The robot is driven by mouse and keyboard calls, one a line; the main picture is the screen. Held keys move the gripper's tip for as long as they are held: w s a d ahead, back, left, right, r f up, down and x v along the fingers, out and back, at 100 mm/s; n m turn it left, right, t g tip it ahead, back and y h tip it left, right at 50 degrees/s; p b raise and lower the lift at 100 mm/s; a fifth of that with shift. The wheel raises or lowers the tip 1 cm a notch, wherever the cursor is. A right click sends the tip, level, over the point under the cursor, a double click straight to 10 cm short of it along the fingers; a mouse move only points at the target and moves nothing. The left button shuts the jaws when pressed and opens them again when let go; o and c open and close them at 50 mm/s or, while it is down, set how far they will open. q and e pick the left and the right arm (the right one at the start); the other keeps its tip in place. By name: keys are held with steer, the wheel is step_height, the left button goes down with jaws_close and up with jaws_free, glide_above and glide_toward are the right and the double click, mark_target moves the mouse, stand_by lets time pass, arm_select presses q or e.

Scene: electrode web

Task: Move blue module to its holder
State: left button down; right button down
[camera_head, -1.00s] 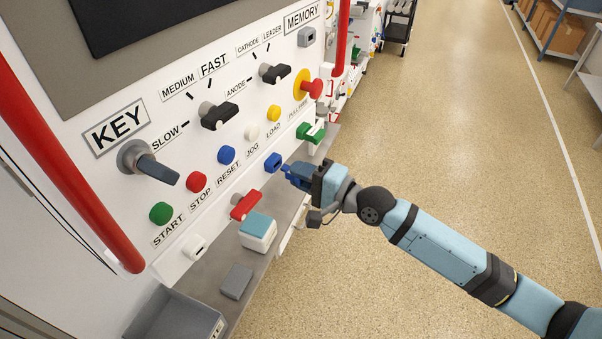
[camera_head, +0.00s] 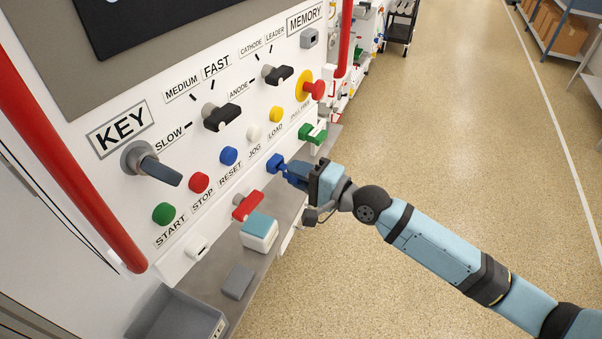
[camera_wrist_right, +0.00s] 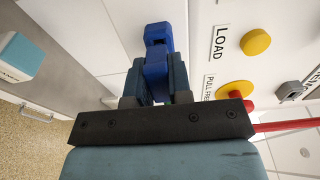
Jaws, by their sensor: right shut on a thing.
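The blue module (camera_head: 294,173) is in the jaws of my right gripper (camera_head: 304,177), which is shut on it. In the right wrist view the blue module (camera_wrist_right: 156,78) shows between the two fingers. The blue holder (camera_head: 274,163) sticks out from the white panel, below the JOG and LOAD labels. It also shows in the right wrist view (camera_wrist_right: 158,34). The module's front end meets the holder in both views; how deep it sits in it I cannot tell. My left gripper is not in view.
A red module (camera_head: 247,205) and a green one (camera_head: 314,134) stick out of the panel on either side. A teal-topped white box (camera_head: 259,231), a grey block (camera_head: 238,281) and a grey bin (camera_head: 178,315) are on the ledge below.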

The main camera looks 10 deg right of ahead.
steer(key=shift+x, duration=0.9)
steer(key=c, duration=1)
jaws_free()
steer(key=shift+o, duration=0.2)
steer(key=shift+s+d+f, duration=0.1)
steer(key=shift+s+d, duration=0.1)
steer(key=b+v, duration=0.3)
steer(key=v, duration=1)
steer(key=shift+d, duration=0.1)
